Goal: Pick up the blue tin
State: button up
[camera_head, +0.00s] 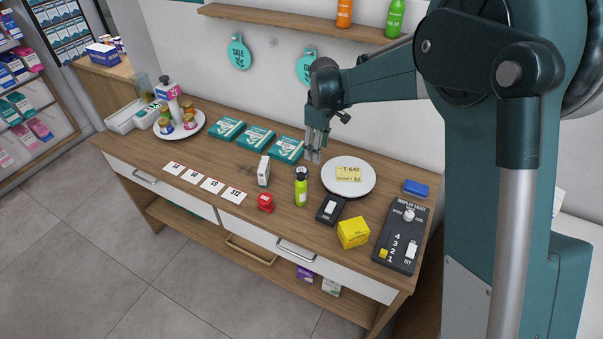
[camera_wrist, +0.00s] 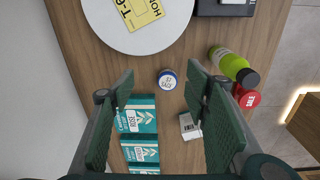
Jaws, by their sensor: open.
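The blue tin (camera_wrist: 167,79) shows in the wrist view as a small round tin with a blue rim and a pale printed lid. It stands on the wooden counter between the white plate and the teal boxes. My gripper (camera_wrist: 159,76) is open, with one finger on each side of the tin in this view, and I see no contact. How far the fingertips are above the tin is hard to tell. In the head view my gripper (camera_head: 313,153) points down just left of the plate, and I cannot make out the tin there.
The white plate (camera_head: 348,188) with a yellow card is close by. Teal boxes (camera_head: 287,149), a green bottle (camera_head: 301,187), a small white carton (camera_head: 263,171) and a red item (camera_head: 265,202) stand around. A blue block (camera_head: 416,187) lies at the right.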

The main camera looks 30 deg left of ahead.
jog(key=n, duration=0.1)
send_over(301, 170)
notch_tip(301, 170, down, 6)
jog(key=shift+d+r, duration=0.1)
jog(key=shift+r, duration=0.15)
jog(key=shift+f, duration=1.25)
jog(key=shift+f, duration=2.6)
jog(key=c, duration=0.9)
